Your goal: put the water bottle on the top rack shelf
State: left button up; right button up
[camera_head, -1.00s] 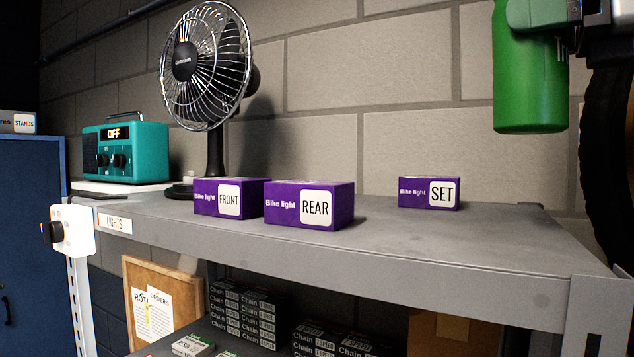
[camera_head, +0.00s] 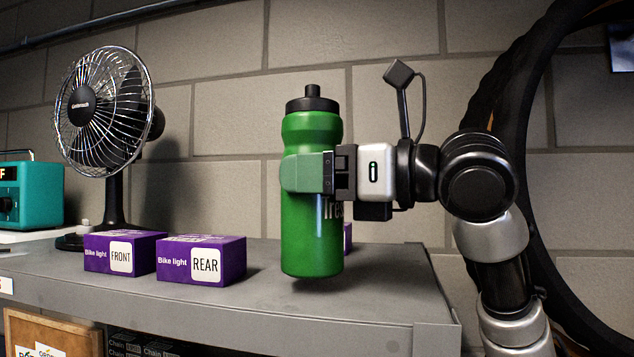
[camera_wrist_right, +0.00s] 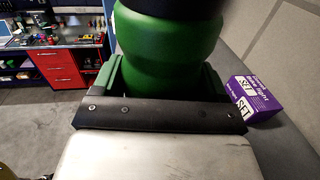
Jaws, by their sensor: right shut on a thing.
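The green water bottle (camera_head: 312,245) with a black cap is upright at the right part of the top rack shelf (camera_head: 390,293). Its base is close to the shelf surface with a shadow under it; I cannot tell whether it touches. My right gripper (camera_head: 308,172) comes from the right and is shut around the bottle's upper body. In the right wrist view, the bottle (camera_wrist_right: 165,50) sits between the two green fingers of the right gripper (camera_wrist_right: 160,82). My left gripper is not in view.
FRONT (camera_head: 109,254) and REAR (camera_head: 190,262) bike light boxes stand left of the bottle. The SET box (camera_wrist_right: 255,98) is partly hidden behind it in the head view. A fan (camera_head: 103,110) and teal radio (camera_head: 25,193) stand farther left. A tyre (camera_head: 530,120) hangs at right.

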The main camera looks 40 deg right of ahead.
jog(key=shift+w+d+f, duration=0.1)
jog(key=shift+w+f, duration=0.05)
jog(key=shift+f, duration=0.35)
jog(key=shift+w+f, duration=0.1)
jog(key=shift+f, duration=0.3)
jog(key=o, duration=0.9)
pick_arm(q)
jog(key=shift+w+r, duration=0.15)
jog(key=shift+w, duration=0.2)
pick_arm(e)
jog(key=shift+o, duration=0.2)
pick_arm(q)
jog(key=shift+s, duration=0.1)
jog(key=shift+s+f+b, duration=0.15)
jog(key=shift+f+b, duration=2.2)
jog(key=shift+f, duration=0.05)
pick_arm(e)
jog(key=v, duration=1.2)
